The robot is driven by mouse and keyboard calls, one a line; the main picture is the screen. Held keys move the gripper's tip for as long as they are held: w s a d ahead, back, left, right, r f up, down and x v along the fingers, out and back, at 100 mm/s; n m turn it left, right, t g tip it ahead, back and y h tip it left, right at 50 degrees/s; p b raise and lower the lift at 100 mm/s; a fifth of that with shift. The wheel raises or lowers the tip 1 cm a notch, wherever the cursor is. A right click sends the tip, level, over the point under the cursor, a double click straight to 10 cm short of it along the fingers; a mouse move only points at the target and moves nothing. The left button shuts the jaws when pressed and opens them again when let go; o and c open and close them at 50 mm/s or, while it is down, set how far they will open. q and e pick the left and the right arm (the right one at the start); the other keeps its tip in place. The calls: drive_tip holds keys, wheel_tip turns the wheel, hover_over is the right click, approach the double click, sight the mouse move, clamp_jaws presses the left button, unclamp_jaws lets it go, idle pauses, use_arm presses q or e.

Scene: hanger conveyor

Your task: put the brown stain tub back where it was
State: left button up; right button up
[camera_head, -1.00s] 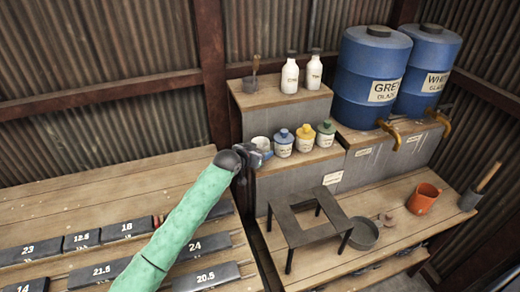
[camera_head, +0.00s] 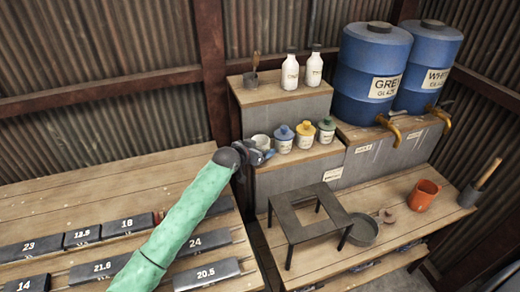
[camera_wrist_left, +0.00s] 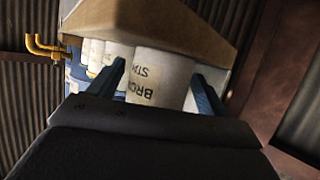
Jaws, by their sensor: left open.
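The brown stain tub (camera_head: 261,142) is a pale tub at the left end of a row of small tubs on the lower step (camera_head: 300,158) of the shelf. In the left wrist view the tub (camera_wrist_left: 158,72) shows upside down, with part of a "BRO… STA…" label. My left gripper (camera_head: 264,154) is at the front of this tub. In the left wrist view its fingers (camera_wrist_left: 160,84) are open, one on each side of the tub, with a gap visible beside it. Whether the tub's base rests fully on the step is hidden. My right gripper is not in view.
Tubs with blue (camera_head: 284,132), yellow (camera_head: 305,129) and green (camera_head: 326,123) lids stand close to the right. White bottles (camera_head: 290,70) and a brush pot (camera_head: 251,80) are on the upper step. A dark stand (camera_head: 305,210) is on the bench below.

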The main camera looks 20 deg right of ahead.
use_arm(q)
drive_tip(key=v, duration=0.1)
drive_tip(key=b+v, duration=0.1)
drive_tip(key=v, duration=0.2)
drive_tip(key=shift+s+a+f+b, duration=0.1)
drive_tip(key=shift+a+f+b, duration=0.15)
drive_tip(key=shift+b, duration=0.15)
drive_tip(key=b+v, duration=0.2)
drive_tip(key=v, duration=0.5)
drive_tip(key=shift+r, duration=0.25)
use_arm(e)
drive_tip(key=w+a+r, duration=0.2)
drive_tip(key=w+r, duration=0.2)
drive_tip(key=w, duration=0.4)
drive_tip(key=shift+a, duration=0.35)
use_arm(q)
drive_tip(key=shift+s+r, duration=0.1)
